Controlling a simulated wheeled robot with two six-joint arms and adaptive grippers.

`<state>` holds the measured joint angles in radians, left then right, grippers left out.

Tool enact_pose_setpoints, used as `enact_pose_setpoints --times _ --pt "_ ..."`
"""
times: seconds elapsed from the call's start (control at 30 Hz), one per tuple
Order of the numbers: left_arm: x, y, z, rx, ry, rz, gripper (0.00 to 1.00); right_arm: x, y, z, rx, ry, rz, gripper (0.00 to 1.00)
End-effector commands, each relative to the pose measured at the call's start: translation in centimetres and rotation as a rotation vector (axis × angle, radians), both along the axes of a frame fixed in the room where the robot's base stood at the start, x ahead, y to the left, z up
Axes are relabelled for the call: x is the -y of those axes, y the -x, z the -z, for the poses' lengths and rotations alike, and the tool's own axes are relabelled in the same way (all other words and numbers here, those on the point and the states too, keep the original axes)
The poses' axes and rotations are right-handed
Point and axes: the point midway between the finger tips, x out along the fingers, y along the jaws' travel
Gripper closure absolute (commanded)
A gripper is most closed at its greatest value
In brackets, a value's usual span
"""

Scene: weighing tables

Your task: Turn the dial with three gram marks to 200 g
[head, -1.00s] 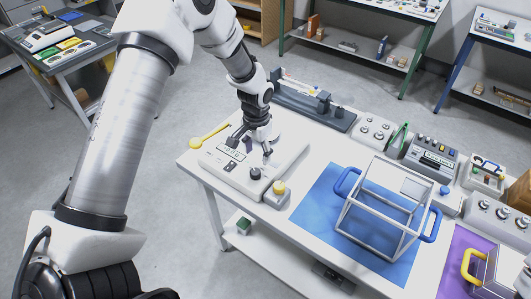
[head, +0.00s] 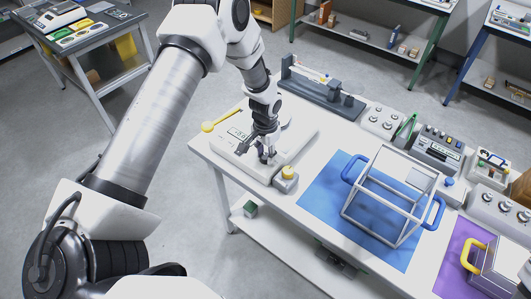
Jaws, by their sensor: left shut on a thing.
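A white weighing device (head: 291,148) stands at the left end of the near table. It has a small display (head: 238,133) and a dark dial (head: 264,159) on its front part. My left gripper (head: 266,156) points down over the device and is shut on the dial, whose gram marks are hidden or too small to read. A small grey block with a yellow knob (head: 288,172) stands right beside the dial. My right gripper is not in view.
A yellow spoon-like tool (head: 207,127) lies at the table's left edge. A dark balance (head: 318,95) stands behind. To the right are a blue mat (head: 324,204), a white frame with blue handles (head: 350,168), and grey boxes with several knobs (head: 383,121).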

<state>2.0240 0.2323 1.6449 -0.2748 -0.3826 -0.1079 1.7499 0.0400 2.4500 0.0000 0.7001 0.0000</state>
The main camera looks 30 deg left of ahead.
Motion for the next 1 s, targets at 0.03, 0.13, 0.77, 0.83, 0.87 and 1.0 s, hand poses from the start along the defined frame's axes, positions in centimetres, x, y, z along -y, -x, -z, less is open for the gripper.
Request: enact_pose_setpoints --times 0.03,0.13,0.77,0.83,0.87,1.0 --pt "0.0 0.0 0.1 0.002 0.000 0.002 1.00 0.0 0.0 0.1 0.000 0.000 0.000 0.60" --pt "0.0 0.0 0.2 0.002 0.000 0.011 1.00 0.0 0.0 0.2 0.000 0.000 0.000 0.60" --pt "0.2 0.0 0.5 0.002 0.000 0.402 1.00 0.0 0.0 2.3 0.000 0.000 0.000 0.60" --pt "0.2 0.0 0.4 0.002 0.000 0.469 1.00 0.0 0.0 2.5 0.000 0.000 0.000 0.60" --pt "0.2 0.0 0.4 0.002 0.000 0.498 1.00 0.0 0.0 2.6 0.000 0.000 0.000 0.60" --pt "0.2 0.1 0.4 0.000 0.000 0.630 1.00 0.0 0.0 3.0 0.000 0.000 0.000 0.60"
